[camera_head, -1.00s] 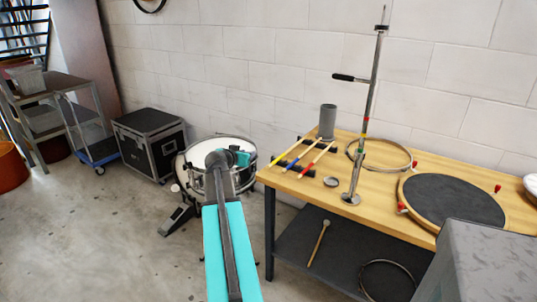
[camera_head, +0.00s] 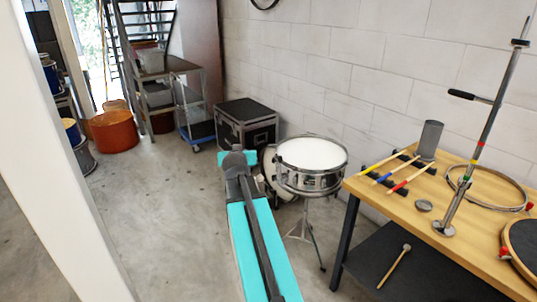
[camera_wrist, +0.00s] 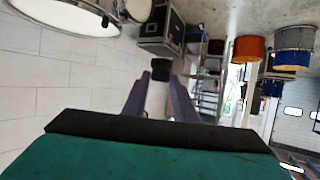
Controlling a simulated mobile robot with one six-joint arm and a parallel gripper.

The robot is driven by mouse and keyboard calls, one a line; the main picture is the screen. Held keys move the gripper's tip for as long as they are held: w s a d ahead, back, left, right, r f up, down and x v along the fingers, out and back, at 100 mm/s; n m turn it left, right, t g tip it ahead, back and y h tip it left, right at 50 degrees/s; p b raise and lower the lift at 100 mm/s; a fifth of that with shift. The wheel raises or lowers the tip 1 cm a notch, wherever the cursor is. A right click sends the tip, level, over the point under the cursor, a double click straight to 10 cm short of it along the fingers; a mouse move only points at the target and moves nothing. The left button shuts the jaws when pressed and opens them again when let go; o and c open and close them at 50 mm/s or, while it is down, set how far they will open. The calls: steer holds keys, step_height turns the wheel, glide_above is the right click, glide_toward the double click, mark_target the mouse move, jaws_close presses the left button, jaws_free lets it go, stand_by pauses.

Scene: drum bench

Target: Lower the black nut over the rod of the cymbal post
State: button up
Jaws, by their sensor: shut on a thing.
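The cymbal post (camera_head: 480,140) stands on the wooden bench at the right of the head view, on a round metal base (camera_head: 443,229). Its thin rod (camera_head: 527,27) rises from the top above a dark collar. A black side handle sticks out to the left. My gripper (camera_wrist: 161,80) shows in the wrist view, its two purple-grey fingers closed around the small black nut (camera_wrist: 160,72). The nut is held in the air, well apart from the post. The post is not seen in the wrist view. In the head view my arm hides the gripper and nut.
The bench (camera_head: 405,212) carries drumsticks (camera_head: 385,165), a grey cylinder (camera_head: 427,140), a hoop and a drum head. A snare drum (camera_head: 311,154) on a stand is left of the bench. A black case (camera_head: 247,124) is behind. Open floor lies left.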

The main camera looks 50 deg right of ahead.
steer(key=w+a+r+n+t+y, duration=0.1)
steer(key=w+a+r+n+y, duration=0.1)
steer(key=a, duration=1)
steer(key=w+a+r+n+t+y, duration=0.1)
steer(key=w+a+r+n+y, duration=0.1)
steer(key=a, duration=1.1)
steer(key=w+a+r+n+t+y, duration=0.1)
steer(key=w+a+n+y, duration=0.3)
steer(key=a, duration=0.9)
steer(key=shift+w+a+r+n+t+y, duration=0.25)
steer(key=shift+w+r+y, duration=0.4)
steer(key=shift+w, duration=0.6)
steer(key=shift+d, duration=0.2)
